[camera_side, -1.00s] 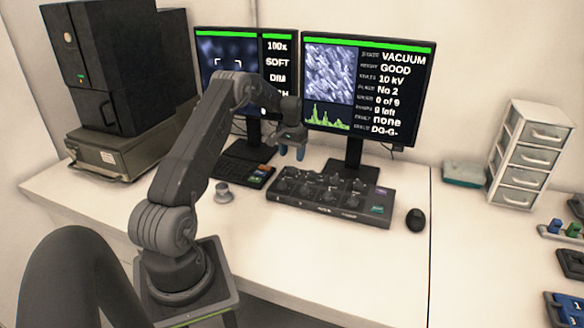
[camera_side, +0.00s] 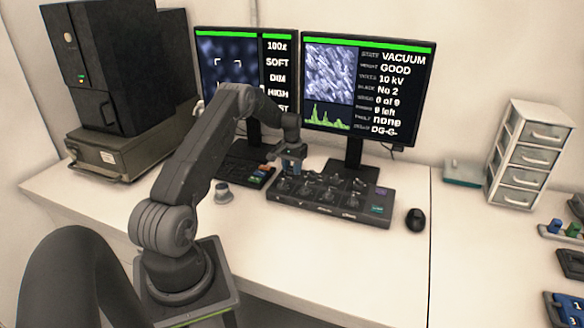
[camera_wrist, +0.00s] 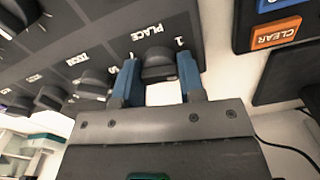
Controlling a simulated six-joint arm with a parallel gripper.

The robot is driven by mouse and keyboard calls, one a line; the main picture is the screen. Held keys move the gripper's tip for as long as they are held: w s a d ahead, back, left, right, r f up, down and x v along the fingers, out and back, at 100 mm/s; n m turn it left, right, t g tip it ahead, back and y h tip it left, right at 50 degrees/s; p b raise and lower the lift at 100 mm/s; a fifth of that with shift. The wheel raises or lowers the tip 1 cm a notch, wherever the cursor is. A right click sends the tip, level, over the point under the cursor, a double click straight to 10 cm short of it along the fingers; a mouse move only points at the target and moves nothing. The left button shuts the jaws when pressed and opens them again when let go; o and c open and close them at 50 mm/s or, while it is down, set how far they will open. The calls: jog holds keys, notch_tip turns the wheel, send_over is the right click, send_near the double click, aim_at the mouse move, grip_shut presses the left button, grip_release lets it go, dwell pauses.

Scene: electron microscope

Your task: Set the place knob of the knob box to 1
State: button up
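The knob box (camera_side: 331,205) is a dark panel with several knobs in front of the right monitor. In the wrist view the place knob (camera_wrist: 159,63), dark and rounded, sits by the upside-down PLACE label (camera_wrist: 146,33), with a 1 printed beside it at right. My gripper (camera_wrist: 158,72) has its blue fingers apart, one on each side of this knob. I cannot tell whether they touch it. The knob's pointer mark is not readable. In the side view my gripper (camera_side: 292,166) is down at the box's back left corner.
A keypad with an orange CLEAR key (camera_wrist: 275,34) lies close at right. The monitor stand (camera_side: 352,165) rises behind the box. A mouse (camera_side: 415,220) lies right of it.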

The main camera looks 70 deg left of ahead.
jog(key=c, duration=0.4)
jog(key=shift+c, duration=0.2)
jog(key=shift+n, duration=0.3)
jog(key=n, duration=0.3)
jog(key=shift+n, duration=2.1)
jog(key=o, duration=0.9)
jog(key=shift+r, duration=0.1)
